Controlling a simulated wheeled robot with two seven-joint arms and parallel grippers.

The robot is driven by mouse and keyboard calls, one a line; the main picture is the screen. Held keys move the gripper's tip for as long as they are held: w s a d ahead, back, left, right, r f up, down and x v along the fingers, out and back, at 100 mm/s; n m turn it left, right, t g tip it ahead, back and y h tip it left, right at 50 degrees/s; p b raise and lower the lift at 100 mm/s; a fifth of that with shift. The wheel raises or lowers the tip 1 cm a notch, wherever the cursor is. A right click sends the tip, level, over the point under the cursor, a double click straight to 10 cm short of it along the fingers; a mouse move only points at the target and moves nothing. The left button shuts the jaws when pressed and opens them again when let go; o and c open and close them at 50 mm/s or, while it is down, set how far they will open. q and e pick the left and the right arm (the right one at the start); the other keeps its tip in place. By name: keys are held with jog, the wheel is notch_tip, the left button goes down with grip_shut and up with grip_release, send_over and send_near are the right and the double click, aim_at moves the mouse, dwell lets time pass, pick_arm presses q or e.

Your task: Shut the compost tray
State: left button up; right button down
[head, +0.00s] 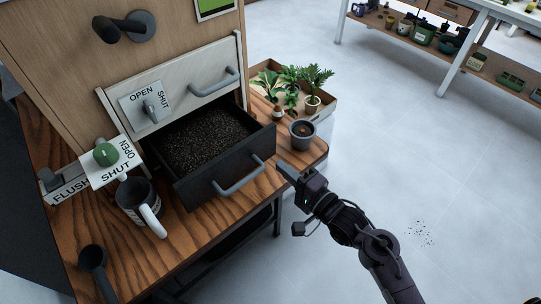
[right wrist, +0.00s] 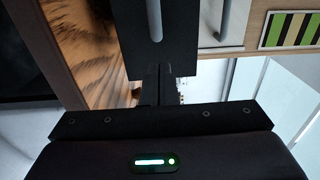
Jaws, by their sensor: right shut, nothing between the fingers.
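The compost tray (head: 200,190) is a dark drawer standing pulled out of the wooden cabinet, with dark granular compost (head: 205,137) in it. Its front carries a grey bar handle (head: 240,178). My right gripper (head: 284,168) is shut and empty, a little to the right of the tray front and apart from the handle. In the right wrist view, the tray's dark front (right wrist: 140,52) and its handle (right wrist: 154,20) show just beyond the closed fingers (right wrist: 160,88). My left gripper is in neither view.
A pale drawer front (head: 185,85) with an OPEN/SHUT knob is above the tray. A mug (head: 137,198), a dark scoop (head: 93,258) and a small pot (head: 302,135) stand around it on the wooden bench. Potted palms (head: 290,80) sit behind.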

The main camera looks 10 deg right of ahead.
aim_at(262, 150)
jog(key=x, duration=0.5)
jog(key=shift+w+a, duration=0.2)
jog(key=shift+w, duration=0.1)
